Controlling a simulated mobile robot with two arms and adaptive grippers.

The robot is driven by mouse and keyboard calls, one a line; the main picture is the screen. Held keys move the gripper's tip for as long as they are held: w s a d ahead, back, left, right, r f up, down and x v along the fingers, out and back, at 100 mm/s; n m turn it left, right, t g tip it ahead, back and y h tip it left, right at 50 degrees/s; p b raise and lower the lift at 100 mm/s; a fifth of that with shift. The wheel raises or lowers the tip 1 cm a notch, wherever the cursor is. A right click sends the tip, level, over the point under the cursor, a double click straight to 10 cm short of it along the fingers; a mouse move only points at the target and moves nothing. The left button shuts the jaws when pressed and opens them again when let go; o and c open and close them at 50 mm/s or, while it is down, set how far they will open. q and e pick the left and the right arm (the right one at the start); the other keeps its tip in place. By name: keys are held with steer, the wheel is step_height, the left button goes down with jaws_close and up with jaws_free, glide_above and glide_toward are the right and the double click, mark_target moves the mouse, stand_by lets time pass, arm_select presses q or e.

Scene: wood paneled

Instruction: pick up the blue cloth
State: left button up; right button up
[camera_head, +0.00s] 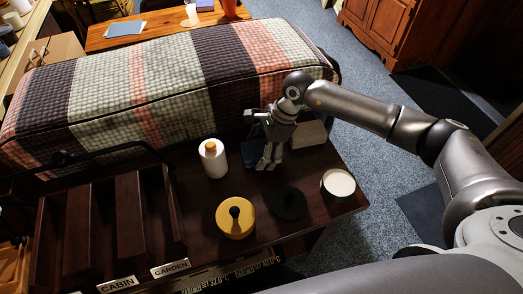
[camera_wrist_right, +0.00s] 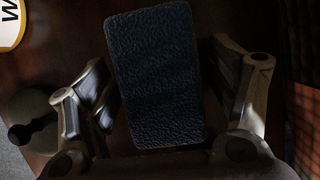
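The blue cloth (camera_wrist_right: 156,75) is a dark blue, textured, folded rectangle lying on the dark wooden table. In the head view, part of it (camera_head: 252,149) shows beside my right gripper (camera_head: 268,163), which hides the rest. In the wrist view, my right gripper (camera_wrist_right: 160,75) is open, with one finger on each side of the cloth. Gaps show between the fingers and the cloth's edges. The gripper points down over the table. My left gripper is not in view.
Near the cloth stand a white bottle (camera_head: 213,158), a yellow lidded pot (camera_head: 235,218), a dark green lidded pot (camera_head: 289,204), a white-topped round container (camera_head: 338,183) and a pale block (camera_head: 308,134). A quilted bench (camera_head: 190,70) runs behind. A slatted rack (camera_head: 105,230) stands left.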

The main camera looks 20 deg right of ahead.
mark_target(258, 147)
steer(key=c, duration=0.9)
steer(key=shift+r+p, duration=0.3)
steer(key=shift+p, duration=0.3)
step_height(258, 147, up, 3)
steer(key=shift+r+p, duration=0.15)
steer(key=shift+p, duration=0.75)
steer(key=s+a+r+p, duration=0.1)
steer(key=s+r+p, duration=0.2)
steer(key=s, duration=0.4)
steer(key=s+a+r+p, duration=0.1)
steer(key=s+r+p, duration=0.3)
steer(key=s+r, duration=0.2)
steer(key=shift+s+a+r, duration=0.25)
steer(key=shift+s+r, duration=0.05)
steer(key=shift+s, duration=0.1)
